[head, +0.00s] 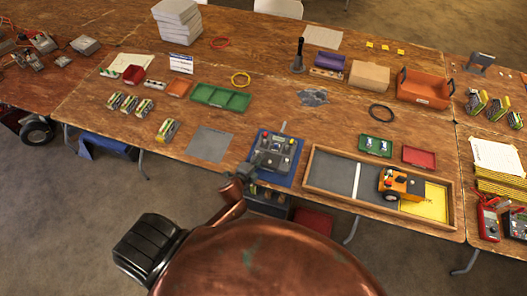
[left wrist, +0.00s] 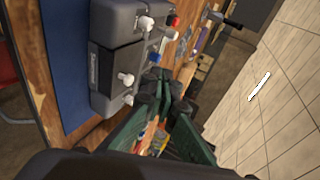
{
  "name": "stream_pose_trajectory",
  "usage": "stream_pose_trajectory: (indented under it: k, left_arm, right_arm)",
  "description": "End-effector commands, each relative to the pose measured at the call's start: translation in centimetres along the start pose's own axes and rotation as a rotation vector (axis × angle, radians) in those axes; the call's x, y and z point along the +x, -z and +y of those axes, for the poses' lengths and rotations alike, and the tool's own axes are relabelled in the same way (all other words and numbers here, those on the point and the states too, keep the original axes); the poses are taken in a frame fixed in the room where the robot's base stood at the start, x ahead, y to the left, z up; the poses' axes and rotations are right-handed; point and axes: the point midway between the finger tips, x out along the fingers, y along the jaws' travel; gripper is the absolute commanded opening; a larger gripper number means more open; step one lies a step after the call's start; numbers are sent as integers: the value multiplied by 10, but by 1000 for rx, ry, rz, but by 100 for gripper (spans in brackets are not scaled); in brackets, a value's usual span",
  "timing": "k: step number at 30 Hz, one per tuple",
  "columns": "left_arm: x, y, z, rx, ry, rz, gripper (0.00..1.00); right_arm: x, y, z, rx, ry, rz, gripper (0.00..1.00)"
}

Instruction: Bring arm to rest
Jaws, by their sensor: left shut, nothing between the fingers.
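My left gripper (head: 246,172) is at the front edge of the table, just left of and in front of a grey charger-like box (head: 274,150) on a blue mat (head: 291,179). In the left wrist view its green fingers meet at dark tips (left wrist: 163,92); it is shut and empty. The grey box (left wrist: 112,70), with white knobs and a red button, is close beside the fingertips there; whether they touch I cannot tell. My copper-coloured arm fills the bottom of the head view and hides part of the floor. My right gripper is not in view.
A wooden tray (head: 308,180) with an orange wheeled vehicle (head: 400,185) stands right of the box. A grey mat (head: 210,144) and a green tray (head: 219,98) lie to its left. An orange bin (head: 424,88) stands behind. Floor in front of the table is open at left.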

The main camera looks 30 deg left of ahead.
Motion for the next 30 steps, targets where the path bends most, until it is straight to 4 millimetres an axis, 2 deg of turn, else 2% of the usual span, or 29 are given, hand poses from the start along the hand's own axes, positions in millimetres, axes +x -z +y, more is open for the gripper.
stream_pose_trajectory:
  k: [6,24,28,30]
  left_arm:
    - [-17,-1,4,1,0,-1,0]
    - [-18,-2,4,-4,0,-5,0]
    - [-29,-12,4,-92,-22,-52,0]
    - [-43,-25,6,-207,-55,-113,0]
  right_arm:
    - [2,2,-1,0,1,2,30]
    - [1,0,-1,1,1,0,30]
    - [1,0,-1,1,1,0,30]
    - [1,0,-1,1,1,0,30]
